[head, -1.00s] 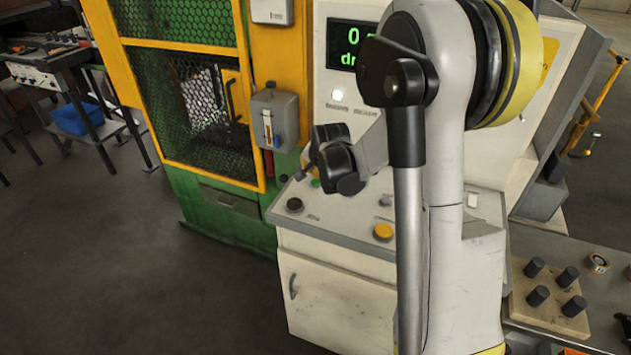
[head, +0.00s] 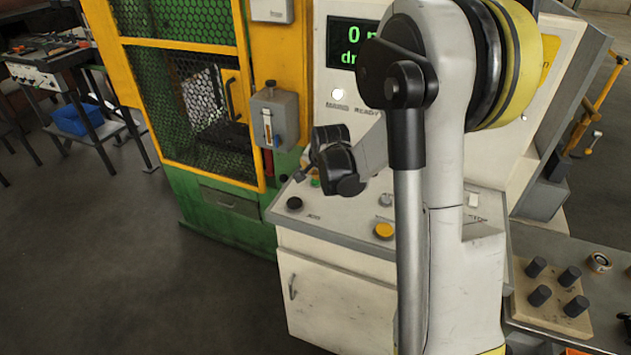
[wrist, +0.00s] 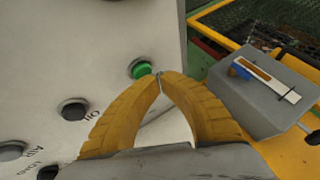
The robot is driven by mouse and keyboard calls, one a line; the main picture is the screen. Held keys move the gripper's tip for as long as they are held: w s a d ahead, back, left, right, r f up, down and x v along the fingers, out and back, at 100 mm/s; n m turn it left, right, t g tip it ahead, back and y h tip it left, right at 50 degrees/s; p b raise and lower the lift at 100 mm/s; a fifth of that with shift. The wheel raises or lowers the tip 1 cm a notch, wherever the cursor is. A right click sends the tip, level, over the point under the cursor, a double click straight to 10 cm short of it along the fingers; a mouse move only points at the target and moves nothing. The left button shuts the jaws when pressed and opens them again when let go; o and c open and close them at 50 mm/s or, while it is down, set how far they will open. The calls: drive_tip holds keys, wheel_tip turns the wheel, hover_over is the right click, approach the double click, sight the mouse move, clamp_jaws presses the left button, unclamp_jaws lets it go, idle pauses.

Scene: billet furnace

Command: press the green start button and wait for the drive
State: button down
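The green start button (wrist: 142,69) stands on the pale panel in the wrist view, just left of my fingertips. In the head view the green button (head: 315,183) shows as a small spot beside my dark wrist. My gripper (wrist: 159,75) has two yellow ribbed fingers with their tips together and nothing visible between them. The tips are very close to the button; I cannot tell whether they touch it. The drive display (head: 350,44) shows green text starting "0" and "dr"; my arm hides the rest. A white lamp (head: 337,95) is lit below it.
The sloped console (head: 340,220) also carries a black knob (head: 294,203) and a yellow button (head: 384,230). A grey box (head: 275,118) with a gauge is fixed beside the mesh guard (head: 190,100). Open floor (head: 100,260) lies at left.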

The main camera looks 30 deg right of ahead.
drive_tip(key=shift+f+b, duration=0.4)
drive_tip(key=shift+f, duration=0.05)
idle(0.5)
drive_tip(key=shift+r, duration=0.15)
drive_tip(key=shift+r+p, duration=0.6)
drive_tip(key=shift+r, duration=0.15)
wheel_tip(320, 180, up, 5)
drive_tip(key=p, duration=0.3)
idle(0.9)
